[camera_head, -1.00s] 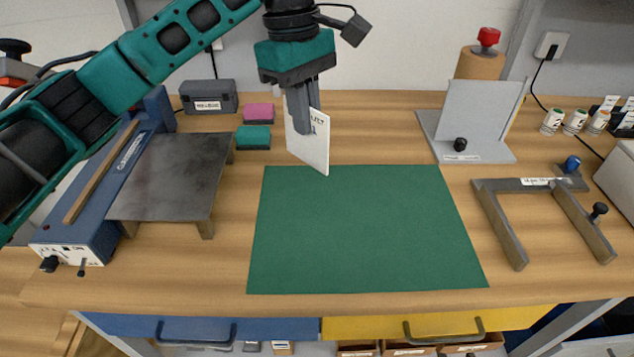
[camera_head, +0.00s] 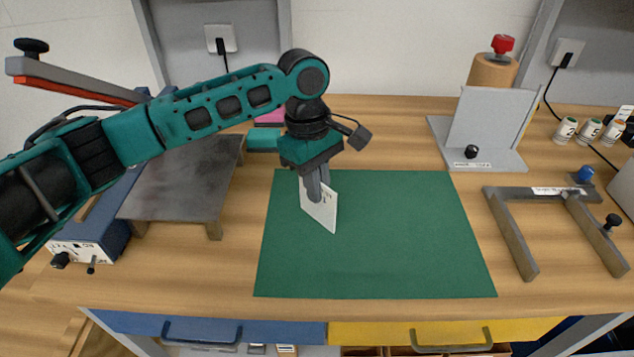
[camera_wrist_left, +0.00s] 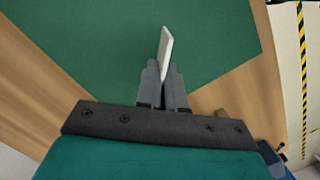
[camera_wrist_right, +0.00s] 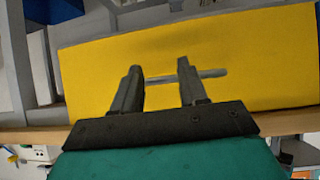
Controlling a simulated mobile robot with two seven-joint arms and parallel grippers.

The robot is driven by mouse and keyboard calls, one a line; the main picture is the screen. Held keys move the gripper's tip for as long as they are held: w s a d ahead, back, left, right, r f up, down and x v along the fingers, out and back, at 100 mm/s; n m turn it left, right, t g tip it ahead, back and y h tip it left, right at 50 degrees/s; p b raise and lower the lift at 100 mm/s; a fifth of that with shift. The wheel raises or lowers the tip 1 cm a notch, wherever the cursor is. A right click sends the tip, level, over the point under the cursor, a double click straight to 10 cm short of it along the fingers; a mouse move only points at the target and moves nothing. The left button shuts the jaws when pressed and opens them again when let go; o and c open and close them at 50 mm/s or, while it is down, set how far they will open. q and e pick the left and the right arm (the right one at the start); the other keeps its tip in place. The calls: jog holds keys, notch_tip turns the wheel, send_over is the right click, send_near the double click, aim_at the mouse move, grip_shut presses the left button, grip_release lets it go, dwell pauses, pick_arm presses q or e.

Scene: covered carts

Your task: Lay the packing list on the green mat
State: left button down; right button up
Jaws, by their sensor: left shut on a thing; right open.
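The packing list (camera_head: 322,212) is a white card held tilted, near upright, in my left gripper (camera_head: 318,192). It is over the back left part of the green mat (camera_head: 390,235). In the left wrist view the card (camera_wrist_left: 165,45) stands edge-on between the shut fingers (camera_wrist_left: 162,85), with the mat (camera_wrist_left: 90,40) beyond. I cannot tell whether its lower edge touches the mat. My right gripper (camera_wrist_right: 160,85) is open and empty in front of a yellow drawer front (camera_wrist_right: 240,60); it does not show in the head view.
A metal plate stand (camera_head: 180,180) is left of the mat. A grey angled stand (camera_head: 480,155) and a U-shaped grey frame (camera_head: 520,225) stand to the right. A teal block (camera_head: 263,139) sits behind the mat's left corner. The mat's middle and right are bare.

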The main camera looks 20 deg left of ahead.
pick_arm(q)
jog(key=shift+f, duration=0.1)
jog(key=shift+f, duration=0.15)
jog(key=c, duration=1.3)
grip_release()
jog(key=shift+o, duration=0.2)
notch_tip(320, 180, up, 12)
jog(key=a, duration=0.1)
jog(key=shift+w+a+r, duration=0.25)
jog(key=shift+w+a, duration=0.05)
jog(key=shift+w, duration=0.15)
jog(key=shift+s+f, duration=0.1)
